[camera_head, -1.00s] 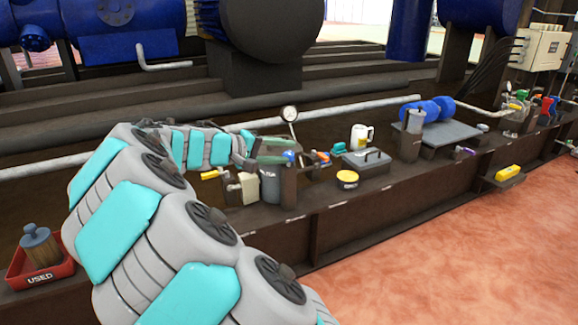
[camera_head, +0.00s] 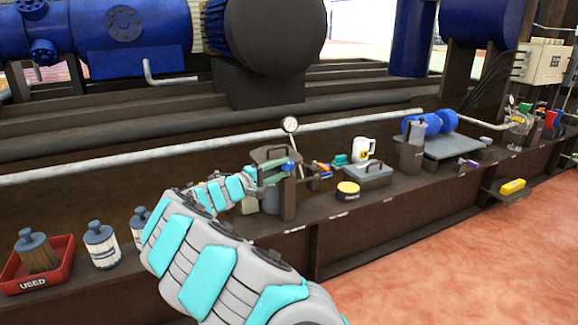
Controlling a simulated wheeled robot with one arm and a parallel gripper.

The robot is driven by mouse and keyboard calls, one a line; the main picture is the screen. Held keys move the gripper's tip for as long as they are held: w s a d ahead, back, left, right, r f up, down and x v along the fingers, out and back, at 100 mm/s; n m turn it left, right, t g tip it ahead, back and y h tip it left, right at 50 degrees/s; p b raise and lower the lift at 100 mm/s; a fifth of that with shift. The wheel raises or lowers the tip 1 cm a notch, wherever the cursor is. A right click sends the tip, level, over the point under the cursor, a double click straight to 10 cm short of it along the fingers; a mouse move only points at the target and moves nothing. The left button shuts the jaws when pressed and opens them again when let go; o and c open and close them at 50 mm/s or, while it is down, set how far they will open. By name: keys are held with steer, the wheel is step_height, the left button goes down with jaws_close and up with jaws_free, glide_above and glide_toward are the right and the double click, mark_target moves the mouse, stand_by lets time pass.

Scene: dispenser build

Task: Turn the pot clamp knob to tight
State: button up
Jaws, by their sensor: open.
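The grey pot (camera_head: 270,200) stands in a dark brown clamp frame (camera_head: 289,200) on the ledge, near the middle of the picture. A small blue part (camera_head: 288,166) shows at the top of the clamp; it may be the clamp knob, but it is too small to be sure. My gripper (camera_head: 279,171) is at the top of the pot, close beside this blue part, with its greenish fingers pointing right. It is open. I cannot tell whether it touches the knob. My arm hides the area left of the pot, and the knob's setting cannot be read.
To the right are a yellow-topped tin (camera_head: 348,190), a grey toolbox (camera_head: 366,174) and a white mug (camera_head: 363,148). At left are a red USED tray (camera_head: 64,260) and white-banded filters (camera_head: 102,246). The ledge front is open floor.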

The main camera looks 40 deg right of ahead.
mark_target(283, 168)
steer(key=d, duration=0.3)
steer(key=shift+w+d, duration=0.1)
steer(key=shift+w, duration=0.1)
jaws_close()
